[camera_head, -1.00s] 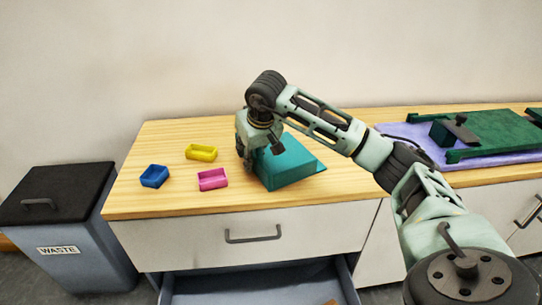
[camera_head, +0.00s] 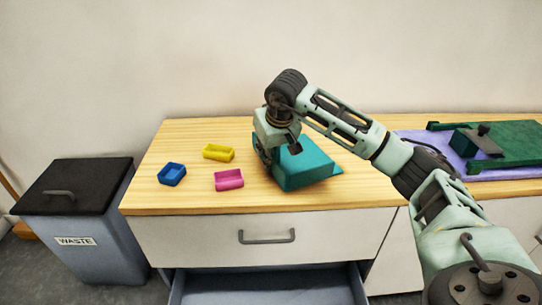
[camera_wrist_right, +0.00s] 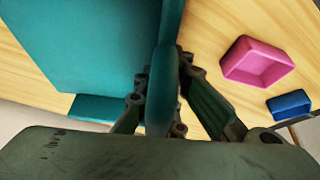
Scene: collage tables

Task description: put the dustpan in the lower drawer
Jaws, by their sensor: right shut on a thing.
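The teal dustpan (camera_head: 303,168) is at the worktop's front middle, its wide pan to the right of my right gripper (camera_head: 270,157). My right gripper is shut on the dustpan's handle; in the right wrist view the handle (camera_wrist_right: 163,75) runs between the fingers and the pan (camera_wrist_right: 85,40) fills the upper left. I cannot tell whether the pan's underside touches the worktop. The lower drawer (camera_head: 265,283) stands open below the shut upper drawer (camera_head: 262,240). Only part of its inside shows, at the bottom edge. My left gripper is out of view.
Blue (camera_head: 172,174), yellow (camera_head: 218,152) and pink (camera_head: 229,179) small trays lie left of the dustpan. A lidded waste bin (camera_head: 75,215) stands left of the cabinet. A purple mat (camera_head: 410,137) with green items (camera_head: 510,145) lies at the right. The worktop's front right is clear.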

